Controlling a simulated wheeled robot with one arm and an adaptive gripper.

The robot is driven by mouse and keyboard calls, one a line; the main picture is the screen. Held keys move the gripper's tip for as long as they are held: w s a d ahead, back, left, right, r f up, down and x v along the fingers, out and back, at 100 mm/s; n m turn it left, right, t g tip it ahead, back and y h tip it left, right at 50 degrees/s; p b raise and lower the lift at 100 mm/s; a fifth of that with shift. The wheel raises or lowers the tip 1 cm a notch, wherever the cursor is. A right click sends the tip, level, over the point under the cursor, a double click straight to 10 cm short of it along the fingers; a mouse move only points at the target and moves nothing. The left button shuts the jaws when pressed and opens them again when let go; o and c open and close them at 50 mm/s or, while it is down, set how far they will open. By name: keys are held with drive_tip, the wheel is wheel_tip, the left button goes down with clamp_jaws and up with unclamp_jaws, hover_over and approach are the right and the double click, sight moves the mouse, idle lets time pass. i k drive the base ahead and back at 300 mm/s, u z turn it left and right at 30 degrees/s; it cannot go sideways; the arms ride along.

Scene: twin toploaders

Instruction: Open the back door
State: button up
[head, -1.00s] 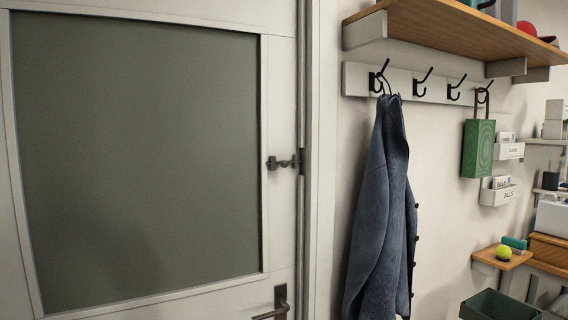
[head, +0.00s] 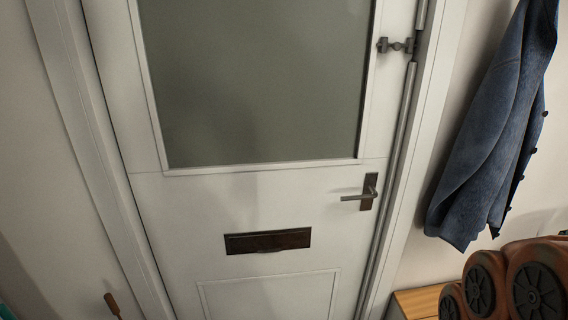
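The back door (head: 200,205) is white with a large grey-green glass pane (head: 250,80) in its upper half. It looks shut in its frame. A dark lever handle (head: 364,193) sits at its right side, with the lever pointing left and about level. A small dark latch (head: 396,45) is higher up at the right edge; I cannot tell whether it is fastened. A dark letter slot (head: 268,241) is in the lower middle.
A blue jacket (head: 498,125) hangs on the wall to the right of the door. A wooden surface (head: 418,301) is at the lower right below it. A brown wooden handle-like piece (head: 112,304) shows at the lower left. The space before the door handle looks clear.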

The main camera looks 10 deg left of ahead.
sight(229, 118)
drive_tip(key=z, duration=0.05)
drive_tip(key=k, duration=0.5)
drive_tip(key=u, duration=1.1)
drive_tip(key=i, duration=0.7)
drive_tip(key=z, duration=0.4)
